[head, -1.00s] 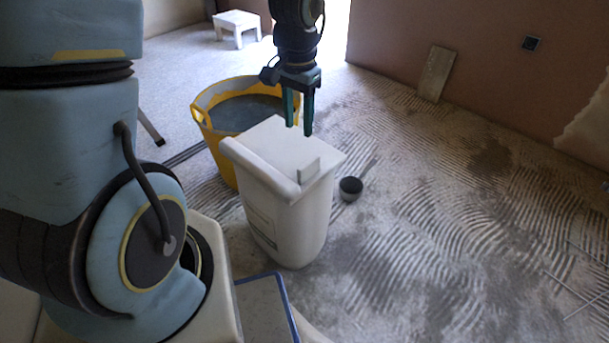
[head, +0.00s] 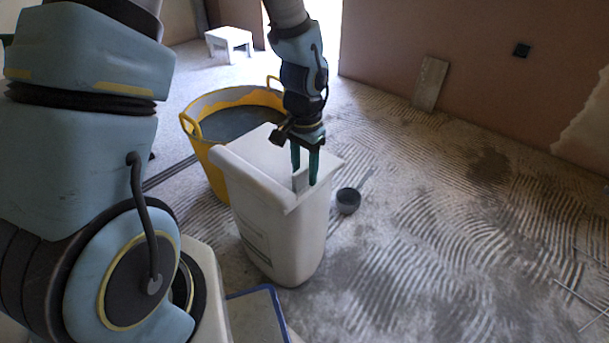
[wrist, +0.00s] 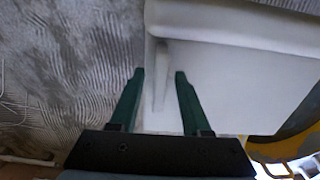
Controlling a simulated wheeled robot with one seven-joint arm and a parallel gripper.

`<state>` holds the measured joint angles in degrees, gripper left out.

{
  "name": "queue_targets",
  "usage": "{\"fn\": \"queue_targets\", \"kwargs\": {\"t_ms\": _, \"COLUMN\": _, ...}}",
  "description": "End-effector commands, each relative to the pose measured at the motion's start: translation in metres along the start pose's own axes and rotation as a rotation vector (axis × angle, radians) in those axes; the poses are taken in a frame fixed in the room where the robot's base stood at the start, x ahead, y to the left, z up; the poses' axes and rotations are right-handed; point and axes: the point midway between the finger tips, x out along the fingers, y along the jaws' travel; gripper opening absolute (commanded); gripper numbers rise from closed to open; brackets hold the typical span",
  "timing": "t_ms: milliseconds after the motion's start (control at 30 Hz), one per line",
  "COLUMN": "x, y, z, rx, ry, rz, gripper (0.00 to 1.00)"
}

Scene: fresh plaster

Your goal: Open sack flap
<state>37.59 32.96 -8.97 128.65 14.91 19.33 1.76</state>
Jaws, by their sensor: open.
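The white sack (head: 270,235) stands upright on the floor in the middle of the head view. Its flat top flap (head: 262,152) lies closed and carries a small upright tab (head: 300,180) near the front right edge. My gripper (head: 305,180) points down at the tab, with its green fingers apart on either side of it. In the wrist view the tab (wrist: 161,75) shows as a thin pale strip between the open fingers (wrist: 159,74). I cannot tell whether a finger touches it.
A yellow tub (head: 205,150) of grey material stands close behind the sack. A small dark cup (head: 348,201) sits on the floor to its right. A white stool (head: 230,40) stands far back, and a board (head: 430,83) leans on the wall. The ridged floor at right is mostly clear.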

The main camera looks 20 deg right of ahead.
Motion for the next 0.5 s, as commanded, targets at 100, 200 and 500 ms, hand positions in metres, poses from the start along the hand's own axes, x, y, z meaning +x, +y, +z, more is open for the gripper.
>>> {"fn": "queue_targets", "kwargs": {"t_ms": 100, "x": 0.0059, "y": 0.0002, "z": 0.0000, "rx": 0.001, "ry": 0.000, "rz": 0.000, "gripper": 0.47}}
{"fn": "queue_targets", "kwargs": {"t_ms": 200, "x": 0.0065, "y": 0.0001, "z": -0.0001, "rx": 0.000, "ry": 0.000, "rz": 0.000, "gripper": 0.47}}
{"fn": "queue_targets", "kwargs": {"t_ms": 500, "x": 0.0061, "y": 0.0000, "z": -0.0001, "rx": 0.000, "ry": 0.000, "rz": 0.000, "gripper": 0.33}}
